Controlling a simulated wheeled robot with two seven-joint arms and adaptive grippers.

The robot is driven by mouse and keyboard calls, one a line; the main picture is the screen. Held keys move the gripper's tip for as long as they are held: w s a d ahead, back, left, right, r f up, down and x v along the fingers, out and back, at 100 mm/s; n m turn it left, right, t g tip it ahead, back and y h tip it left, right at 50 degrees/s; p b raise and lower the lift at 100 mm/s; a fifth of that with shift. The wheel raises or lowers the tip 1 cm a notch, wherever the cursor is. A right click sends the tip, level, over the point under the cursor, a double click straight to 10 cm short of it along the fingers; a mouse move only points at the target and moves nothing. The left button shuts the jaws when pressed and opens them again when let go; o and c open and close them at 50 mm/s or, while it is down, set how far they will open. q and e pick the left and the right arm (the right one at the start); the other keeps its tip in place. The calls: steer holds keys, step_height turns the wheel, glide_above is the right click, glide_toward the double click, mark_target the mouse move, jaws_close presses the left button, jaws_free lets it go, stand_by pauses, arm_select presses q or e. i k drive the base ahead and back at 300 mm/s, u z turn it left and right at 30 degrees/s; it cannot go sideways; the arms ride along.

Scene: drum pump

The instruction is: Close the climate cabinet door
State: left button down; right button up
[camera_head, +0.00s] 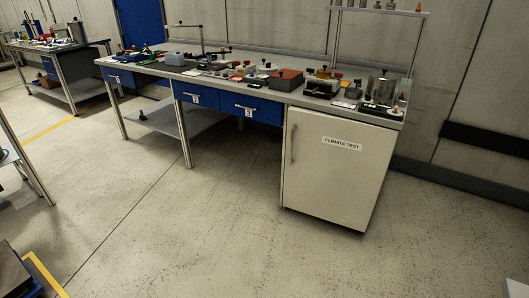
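The climate cabinet (335,175) is a pale box under the right end of the long workbench. Its door faces me and carries a "CLIMATE TEST" label (342,143). A slim vertical handle (293,145) is near the door's left edge. The door looks flush with the cabinet front and its inside is hidden; I cannot tell whether a small gap is left. Neither of my grippers is in view.
The workbench (150,68) holds several tools and parts above blue drawers (251,108). A second bench (70,85) stands at the far left. A dark, yellow-edged object (20,272) is at bottom left. The floor (190,230) before the cabinet is clear.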

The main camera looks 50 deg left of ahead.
mark_target(336, 166)
steer(key=u, duration=1.2)
steer(key=i, duration=1.85)
steer(key=z, duration=0.65)
